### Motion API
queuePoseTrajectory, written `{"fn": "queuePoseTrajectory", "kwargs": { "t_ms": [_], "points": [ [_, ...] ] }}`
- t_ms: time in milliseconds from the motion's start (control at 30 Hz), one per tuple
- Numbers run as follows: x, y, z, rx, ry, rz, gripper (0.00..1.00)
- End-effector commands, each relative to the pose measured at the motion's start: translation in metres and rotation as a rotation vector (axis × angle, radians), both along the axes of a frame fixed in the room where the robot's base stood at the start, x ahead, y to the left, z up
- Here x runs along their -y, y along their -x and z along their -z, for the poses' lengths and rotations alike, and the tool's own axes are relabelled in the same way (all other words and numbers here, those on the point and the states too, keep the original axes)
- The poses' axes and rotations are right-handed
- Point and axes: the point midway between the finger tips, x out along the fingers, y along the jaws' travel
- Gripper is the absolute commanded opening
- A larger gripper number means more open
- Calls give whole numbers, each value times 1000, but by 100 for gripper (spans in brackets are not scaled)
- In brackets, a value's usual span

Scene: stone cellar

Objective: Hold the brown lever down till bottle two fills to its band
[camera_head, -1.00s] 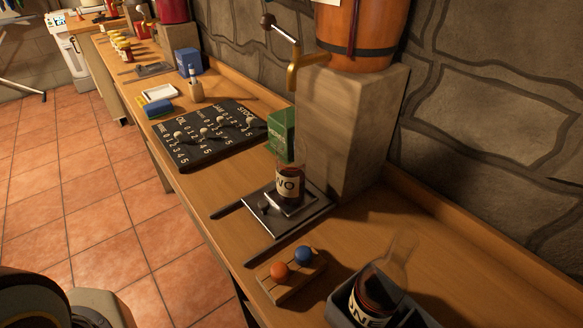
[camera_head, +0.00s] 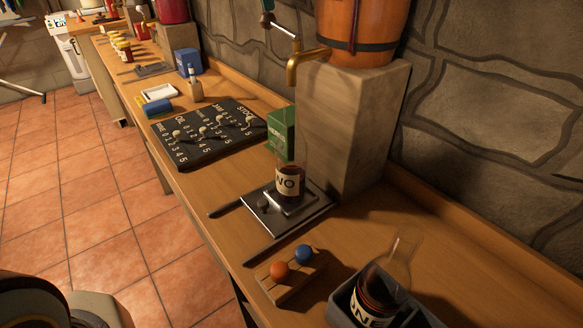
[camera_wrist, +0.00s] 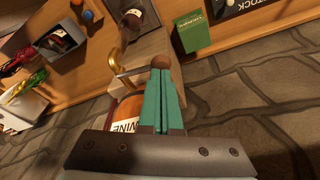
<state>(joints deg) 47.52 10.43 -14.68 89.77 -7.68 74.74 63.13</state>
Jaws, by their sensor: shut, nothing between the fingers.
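Bottle two (camera_head: 289,183) stands upright on a dark plate (camera_head: 262,222) below the brass tap (camera_head: 299,62), with dark liquid behind its label. I cannot make out its band or a stream from the tap. The lever (camera_head: 284,31) slants up to the left from the tap. Its brown knob (camera_wrist: 161,61) is at the tips of my gripper (camera_wrist: 160,72) in the wrist view; I cannot tell whether they touch. My gripper's teal fingers are shut and empty. In the head view, only the tip of my gripper (camera_head: 267,6) shows at the top edge.
A green box (camera_head: 281,133) stands behind bottle two. Bottle one (camera_head: 380,290) is in a grey holder, front right. A rack with orange and blue balls (camera_head: 285,285) and a black number board (camera_head: 205,150) lie nearby.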

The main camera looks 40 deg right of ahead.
Motion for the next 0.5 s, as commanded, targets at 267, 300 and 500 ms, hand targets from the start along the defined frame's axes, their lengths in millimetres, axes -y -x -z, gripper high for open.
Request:
{"fn": "queuePoseTrajectory", "kwargs": {
  "t_ms": [267, 300, 500],
  "points": [
    [0, 0, 9, -1, -1, 0, 0],
    [0, 0, 11, -1, 0, 1, 0],
    [0, 0, 16, -1, -1, 0, 0]
  ]
}}
